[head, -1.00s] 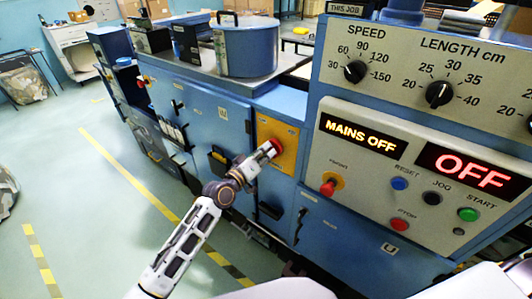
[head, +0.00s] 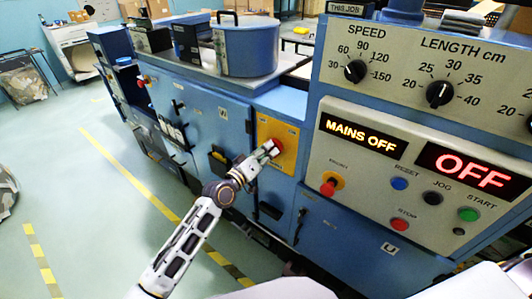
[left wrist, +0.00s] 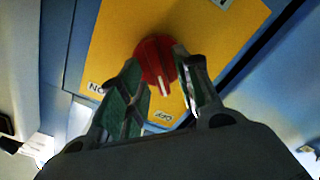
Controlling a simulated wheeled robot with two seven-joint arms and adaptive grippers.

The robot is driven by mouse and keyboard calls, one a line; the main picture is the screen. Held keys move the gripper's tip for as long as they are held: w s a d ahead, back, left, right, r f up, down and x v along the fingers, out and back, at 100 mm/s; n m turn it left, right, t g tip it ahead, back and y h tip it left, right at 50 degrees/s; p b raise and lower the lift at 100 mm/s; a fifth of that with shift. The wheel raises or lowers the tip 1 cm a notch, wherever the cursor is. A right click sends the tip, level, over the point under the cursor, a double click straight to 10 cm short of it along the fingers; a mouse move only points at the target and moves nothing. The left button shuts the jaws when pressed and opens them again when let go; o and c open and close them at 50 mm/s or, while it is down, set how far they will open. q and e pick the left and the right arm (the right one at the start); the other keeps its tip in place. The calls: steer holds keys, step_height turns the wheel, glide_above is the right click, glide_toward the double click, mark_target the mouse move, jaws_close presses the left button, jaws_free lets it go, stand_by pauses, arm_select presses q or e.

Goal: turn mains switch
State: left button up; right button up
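The mains switch is a red rotary knob (left wrist: 152,58) on a yellow plate (left wrist: 110,38), with its white pointer towards the OFF label. In the head view the red knob (head: 274,147) sits on the yellow plate (head: 287,160) on the blue cabinet front. My left gripper (head: 266,151) is at the knob. In the left wrist view its fingers (left wrist: 157,60) are apart, one on each side of the knob, overlapping its edges; firm contact cannot be told. The display (head: 361,136) reads MAINS OFF. My right gripper is not in view.
Right of the plate, the control panel has a red mushroom button (head: 328,188), blue, black, green and red buttons, and an OFF display (head: 473,170). Dials (head: 440,94) are above. A blue drum (head: 248,47) stands on top. Open floor lies left of the machine.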

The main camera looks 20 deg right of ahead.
arm_select(q)
steer(key=v, duration=1.2)
stand_by(0.4)
steer(key=shift+m, duration=0.3)
stand_by(0.4)
